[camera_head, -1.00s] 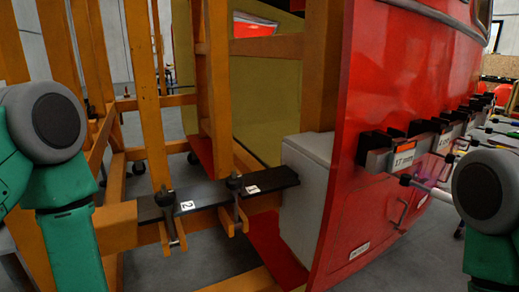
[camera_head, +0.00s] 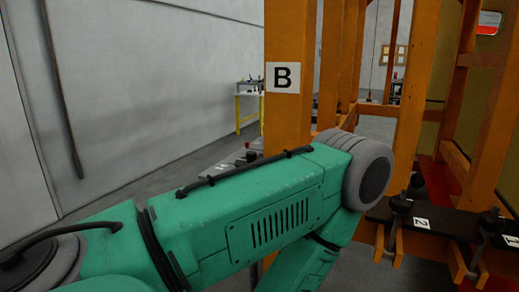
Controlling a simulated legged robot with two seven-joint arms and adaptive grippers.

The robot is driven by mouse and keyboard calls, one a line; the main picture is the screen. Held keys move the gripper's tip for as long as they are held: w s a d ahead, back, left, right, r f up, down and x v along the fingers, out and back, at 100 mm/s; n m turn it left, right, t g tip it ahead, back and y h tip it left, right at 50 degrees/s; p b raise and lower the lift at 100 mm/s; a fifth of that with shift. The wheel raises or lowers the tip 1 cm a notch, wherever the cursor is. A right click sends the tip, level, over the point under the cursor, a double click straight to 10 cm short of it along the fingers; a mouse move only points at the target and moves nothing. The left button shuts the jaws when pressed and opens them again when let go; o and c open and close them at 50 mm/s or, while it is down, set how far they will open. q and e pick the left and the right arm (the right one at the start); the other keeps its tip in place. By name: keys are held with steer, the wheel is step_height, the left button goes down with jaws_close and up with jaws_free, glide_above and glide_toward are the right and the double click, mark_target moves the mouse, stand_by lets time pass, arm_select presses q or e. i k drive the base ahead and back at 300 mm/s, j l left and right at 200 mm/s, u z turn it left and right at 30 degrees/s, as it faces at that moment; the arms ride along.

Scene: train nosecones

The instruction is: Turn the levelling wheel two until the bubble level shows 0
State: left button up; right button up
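A dark bracket plate (camera_head: 445,220) at the lower right is fixed to the orange frame. It carries a white label "2" (camera_head: 421,222). A dark knob (camera_head: 416,186), which looks like levelling wheel two, stands beside the label, partly against an orange post. Another label (camera_head: 511,239) is near the right edge. I cannot make out a bubble level. My green left arm crosses the middle and lower left, with its grey joint just left of the plate. Neither gripper is in view.
More orange posts (camera_head: 412,95) stand to the right. A yellow-legged table (camera_head: 243,105) stands by the far grey wall (camera_head: 150,80). Grey floor (camera_head: 120,190) is open at the left.

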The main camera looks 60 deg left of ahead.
mark_target(251, 157)
steer(key=u, duration=1.75)
steer(key=i+j+z, duration=0.15)
steer(key=z, duration=0.3)
steer(key=i+j+z, duration=0.1)
steer(key=j+z, duration=0.2)
steer(key=z, duration=0.15)
